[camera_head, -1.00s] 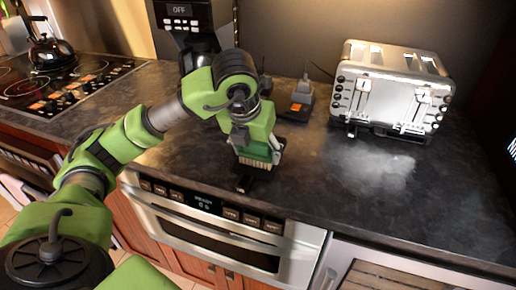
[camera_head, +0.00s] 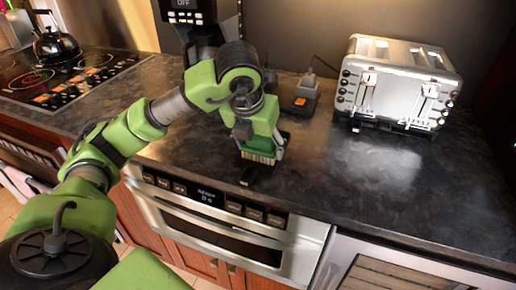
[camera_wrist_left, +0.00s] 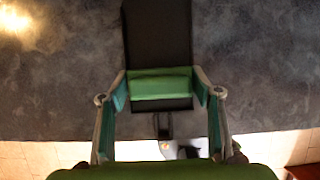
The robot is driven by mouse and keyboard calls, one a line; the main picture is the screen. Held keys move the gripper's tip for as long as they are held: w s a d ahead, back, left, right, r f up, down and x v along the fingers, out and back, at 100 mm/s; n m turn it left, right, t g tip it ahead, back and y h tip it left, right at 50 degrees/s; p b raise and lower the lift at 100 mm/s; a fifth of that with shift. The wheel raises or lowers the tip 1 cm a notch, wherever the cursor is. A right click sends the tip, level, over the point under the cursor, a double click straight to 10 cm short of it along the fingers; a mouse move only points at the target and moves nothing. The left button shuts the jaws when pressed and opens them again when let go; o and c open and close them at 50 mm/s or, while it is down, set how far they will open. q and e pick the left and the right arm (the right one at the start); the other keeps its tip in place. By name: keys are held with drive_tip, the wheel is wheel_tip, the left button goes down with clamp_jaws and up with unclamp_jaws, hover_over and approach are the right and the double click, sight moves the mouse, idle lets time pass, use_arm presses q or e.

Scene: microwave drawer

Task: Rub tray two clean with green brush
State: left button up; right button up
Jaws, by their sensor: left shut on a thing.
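My left gripper (camera_head: 262,148) is shut on the green brush (camera_head: 264,152), which has pale bristles pointing down. The brush is at the dark counter near its front edge, above the microwave drawer. In the left wrist view the green brush (camera_wrist_left: 160,88) sits between the two fingers of my left gripper (camera_wrist_left: 162,95). A flat dark tray (camera_wrist_left: 157,35) extends beyond the brush there; its near part is hidden by the brush. In the head view the arm and brush hide most of this tray. I cannot tell whether the bristles touch it. My right gripper is out of view.
A silver toaster (camera_head: 395,85) stands at the back right, with a whitish patch on the counter (camera_head: 390,165) before it. A small dark device with an orange part (camera_head: 300,98) lies behind the brush. A stove with a kettle (camera_head: 55,42) is left. The microwave drawer (camera_head: 230,235) is below.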

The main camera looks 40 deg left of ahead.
use_arm(q)
drive_tip(key=shift+w+f, duration=0.1)
drive_tip(key=shift+w+a, duration=0.25)
drive_tip(key=shift+w, duration=0.45)
drive_tip(key=shift+w+a, duration=0.1)
drive_tip(key=shift+w, duration=0.55)
